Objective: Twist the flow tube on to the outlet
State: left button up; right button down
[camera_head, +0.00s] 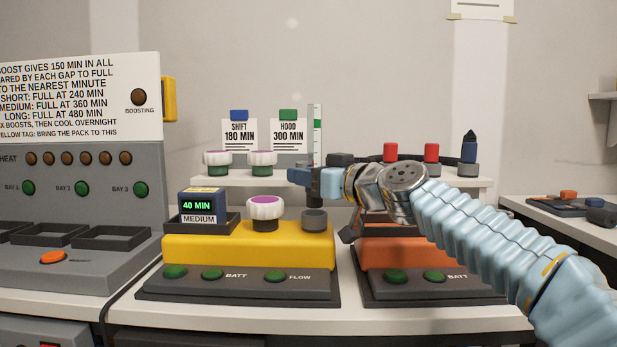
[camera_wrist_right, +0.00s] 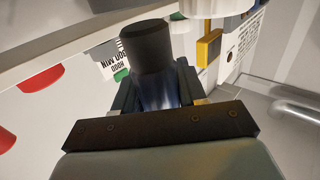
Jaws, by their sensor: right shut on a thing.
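The flow tube (camera_head: 317,135) is a slim upright tube with a green band. My right gripper (camera_head: 307,182) is shut on its lower part, and the fingers hide that part in the head view. The right wrist view shows a dark cylindrical end (camera_wrist_right: 148,45) and a bluish body between the fingers (camera_wrist_right: 157,92). The outlet (camera_head: 314,220) is a dark round stub on the right of the yellow unit (camera_head: 210,247). The tube stands above it in the head view; I cannot tell whether they touch. My left gripper is out of view.
A white-purple knob (camera_head: 265,208) and a 40 MIN medium pack (camera_head: 203,206) sit on the yellow unit, left of the outlet. An orange unit (camera_head: 390,255) stands close on the right, under my arm. A shelf (camera_head: 465,183) with knobs and red caps runs behind.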

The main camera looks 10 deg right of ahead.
aim_at(309, 193)
pick_arm(q)
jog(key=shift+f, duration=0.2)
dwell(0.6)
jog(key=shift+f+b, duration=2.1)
jog(key=shift+b, duration=0.15)
pick_arm(e)
jog(key=shift+f, duration=1.85)
jog(key=shift+r, duration=0.1)
